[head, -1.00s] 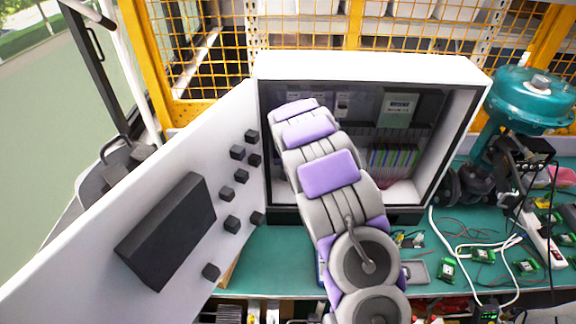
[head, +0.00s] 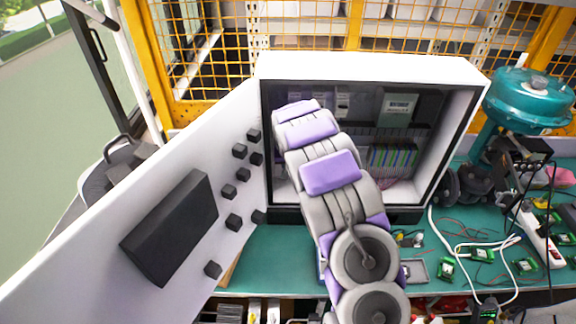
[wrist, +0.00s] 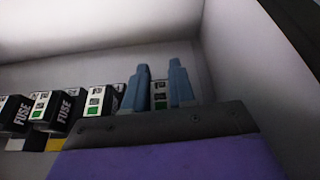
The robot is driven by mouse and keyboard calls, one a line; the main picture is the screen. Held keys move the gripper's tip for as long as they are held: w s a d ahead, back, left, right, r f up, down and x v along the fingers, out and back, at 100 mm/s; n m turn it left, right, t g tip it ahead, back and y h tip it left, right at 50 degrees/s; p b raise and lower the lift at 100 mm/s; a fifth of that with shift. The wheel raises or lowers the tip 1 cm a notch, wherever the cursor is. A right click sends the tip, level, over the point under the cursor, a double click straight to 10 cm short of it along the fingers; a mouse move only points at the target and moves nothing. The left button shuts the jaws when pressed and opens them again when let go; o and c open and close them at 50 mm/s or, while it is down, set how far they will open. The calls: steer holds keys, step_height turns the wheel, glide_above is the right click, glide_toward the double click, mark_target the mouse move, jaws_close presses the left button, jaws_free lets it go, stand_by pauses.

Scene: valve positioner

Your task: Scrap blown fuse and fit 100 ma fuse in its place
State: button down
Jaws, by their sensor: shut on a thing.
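In the head view my arm reaches into the open white cabinet (head: 370,68) and hides the gripper. I cannot make out a blown fuse or a 100 mA fuse.
The cabinet door (head: 90,240) stands open on the left. A cabinet side wall (wrist: 245,70) is close to the right of the gripper. The green bench (head: 270,265) carries a teal valve actuator (head: 530,98), cables and small green boards on the right.

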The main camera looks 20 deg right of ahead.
steer(key=shift+w+d+r+t, duration=0.15)
steer(key=shift+w+r+t, duration=0.15)
steer(key=shift+w+r, duration=0.5)
steer(key=shift+s+f, duration=0.15)
steer(key=shift+s, duration=0.2)
stand_by(0.4)
steer(key=shift+s, duration=0.25)
steer(key=shift+s+a+f, duration=0.2)
steer(key=shift+s+f, duration=0.05)
steer(key=shift+f, duration=0.65)
steer(key=shift+s+d+f+g, duration=0.1)
steer(key=shift+s+g, duration=0.1)
steer(key=shift+g, duration=0.2)
steer(key=shift+w, duration=0.3)
